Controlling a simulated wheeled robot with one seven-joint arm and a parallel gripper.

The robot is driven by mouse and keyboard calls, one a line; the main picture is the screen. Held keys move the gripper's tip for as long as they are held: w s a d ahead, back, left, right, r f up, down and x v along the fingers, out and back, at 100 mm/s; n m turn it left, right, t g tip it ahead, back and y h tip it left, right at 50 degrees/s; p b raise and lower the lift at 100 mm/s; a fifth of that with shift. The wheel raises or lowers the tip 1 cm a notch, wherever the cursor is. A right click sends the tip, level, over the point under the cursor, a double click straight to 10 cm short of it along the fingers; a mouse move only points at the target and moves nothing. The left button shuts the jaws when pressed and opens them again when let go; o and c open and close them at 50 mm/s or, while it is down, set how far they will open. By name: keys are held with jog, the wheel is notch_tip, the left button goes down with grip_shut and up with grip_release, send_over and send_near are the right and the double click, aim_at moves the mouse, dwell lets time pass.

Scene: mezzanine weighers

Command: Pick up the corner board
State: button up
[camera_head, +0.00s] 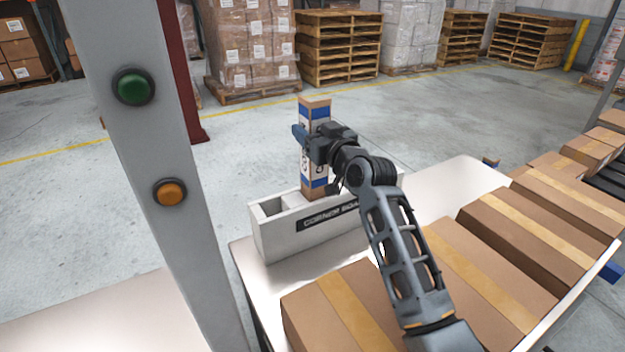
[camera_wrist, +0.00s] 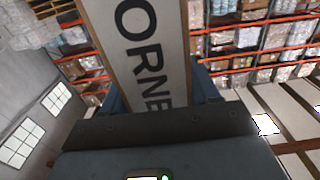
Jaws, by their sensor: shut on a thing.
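The corner board (camera_head: 314,178) is a tall brown piece with blue bands and a white printed label, standing roughly upright in the head view. My gripper (camera_head: 308,140) is shut on its middle, coming from the right. In the wrist view the corner board (camera_wrist: 147,45) runs up between the fingers, with the letters "ORNE" readable. Its lower end is at the opening of a light grey bin (camera_head: 277,239) marked "CORNER BOA…". I cannot tell whether that end is inside the bin or just above it. My arm hides the end of the bin's label.
The bin stands on a pale table (camera_head: 262,279). Several taped cartons (camera_head: 490,285) line the table's front and right. A grey post (camera_head: 165,130) with green and orange buttons rises at left. Pallets (camera_head: 338,48) and wrapped stacks stand far back across open floor.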

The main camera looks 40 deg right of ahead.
jog(key=c, duration=0.3)
jog(key=shift+r, duration=0.15)
